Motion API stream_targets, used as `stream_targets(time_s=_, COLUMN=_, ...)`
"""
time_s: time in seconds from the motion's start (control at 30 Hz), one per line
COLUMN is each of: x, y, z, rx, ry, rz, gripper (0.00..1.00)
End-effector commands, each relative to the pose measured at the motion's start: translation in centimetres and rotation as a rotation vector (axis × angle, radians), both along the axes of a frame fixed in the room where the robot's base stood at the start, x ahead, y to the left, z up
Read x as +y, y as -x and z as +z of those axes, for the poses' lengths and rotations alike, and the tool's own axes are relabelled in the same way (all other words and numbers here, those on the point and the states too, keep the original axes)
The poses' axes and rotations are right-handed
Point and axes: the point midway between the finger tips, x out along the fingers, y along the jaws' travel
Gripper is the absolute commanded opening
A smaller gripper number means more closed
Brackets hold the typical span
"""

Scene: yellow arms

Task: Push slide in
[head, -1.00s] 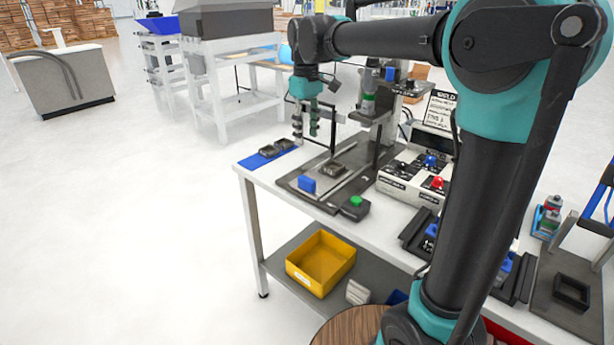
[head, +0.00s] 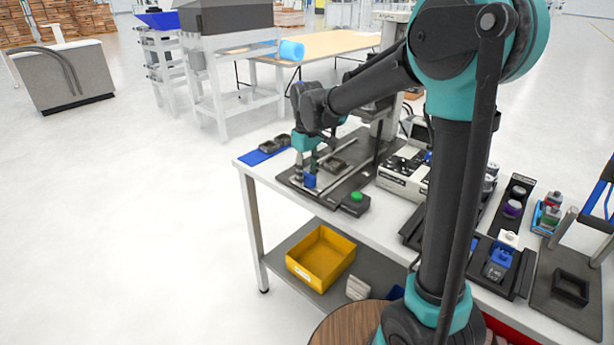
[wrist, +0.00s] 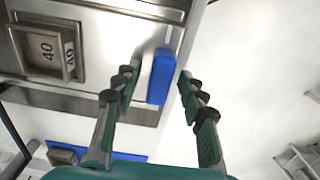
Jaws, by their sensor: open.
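The slide (head: 323,178) is a metal plate on the dark fixture on the white table, and it also shows in the wrist view (wrist: 100,30). Its blue handle (head: 310,181) stands at the near end. In the wrist view the blue handle (wrist: 161,78) lies between the fingertips. My gripper (head: 306,170) is down at the handle with its fingers open, one on each side; in the wrist view the gripper (wrist: 157,82) shows gaps by both fingers. A dark square nest (head: 338,164) holding a piece marked 40 (wrist: 46,50) sits on the slide.
A green button (head: 356,197) stands right of the slide's near end. A blue mat (head: 256,158) with dark parts lies at the left table edge. A white control box (head: 404,178) is to the right. A yellow bin (head: 321,258) sits on the lower shelf.

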Motion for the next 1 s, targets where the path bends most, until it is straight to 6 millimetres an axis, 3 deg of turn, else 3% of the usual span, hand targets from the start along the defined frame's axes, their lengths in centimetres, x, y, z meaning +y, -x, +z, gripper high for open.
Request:
stream_targets(time_s=0.33, x=0.0, y=0.01, z=-0.35, rx=0.0, ry=0.0, rz=0.0, gripper=0.4)
stream_targets(time_s=0.67, x=0.0, y=0.0, z=-0.33, rx=0.0, ry=0.0, rz=0.0, gripper=0.0)
stream_targets(time_s=1.0, x=-0.04, y=-0.05, z=-0.32, rx=0.0, ry=0.0, rz=0.0, gripper=0.0)
